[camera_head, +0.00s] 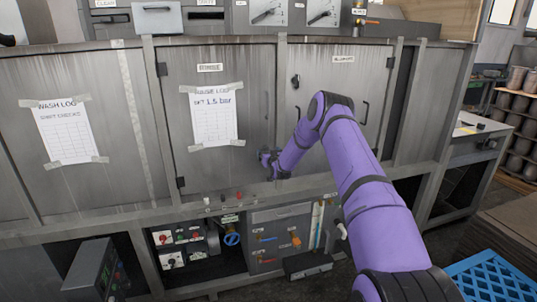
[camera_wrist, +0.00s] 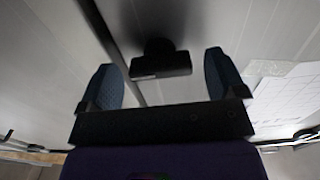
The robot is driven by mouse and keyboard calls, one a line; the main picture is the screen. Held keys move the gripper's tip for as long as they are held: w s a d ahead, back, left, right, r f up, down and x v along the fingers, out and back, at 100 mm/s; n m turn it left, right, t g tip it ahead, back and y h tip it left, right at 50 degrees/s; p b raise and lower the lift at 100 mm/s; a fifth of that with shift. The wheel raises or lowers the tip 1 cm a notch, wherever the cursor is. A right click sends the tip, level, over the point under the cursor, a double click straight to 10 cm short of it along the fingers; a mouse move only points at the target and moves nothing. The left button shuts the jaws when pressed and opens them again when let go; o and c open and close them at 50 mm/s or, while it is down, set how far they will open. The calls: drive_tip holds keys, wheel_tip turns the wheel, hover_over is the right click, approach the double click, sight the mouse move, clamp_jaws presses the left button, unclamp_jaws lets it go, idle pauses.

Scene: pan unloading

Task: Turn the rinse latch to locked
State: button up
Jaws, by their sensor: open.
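The rinse door (camera_head: 255,100) is a grey metal panel with a small label (camera_head: 209,67) that seems to read RINSE. Its latch (camera_wrist: 160,62) shows in the wrist view as a dark knob with a flat bar lying roughly crosswise. My gripper (camera_head: 266,157) is at the lower right edge of this door. In the wrist view its two blue pads stand apart, one on each side of the latch, with gaps to the bar. Nothing is held. In the head view the gripper hides the latch, and I cannot read any lock marking.
A taped notice (camera_head: 213,117) hangs on the rinse door. The door to the right has a dark latch (camera_head: 295,81) and a handle (camera_head: 364,112). Valves and a blue handwheel (camera_head: 232,239) sit below. A blue crate (camera_head: 495,276) stands at the lower right.

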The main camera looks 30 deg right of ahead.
drive_tip(key=c, duration=0.9)
drive_tip(key=shift+n, duration=9)
drive_tip(key=o, duration=0.9)
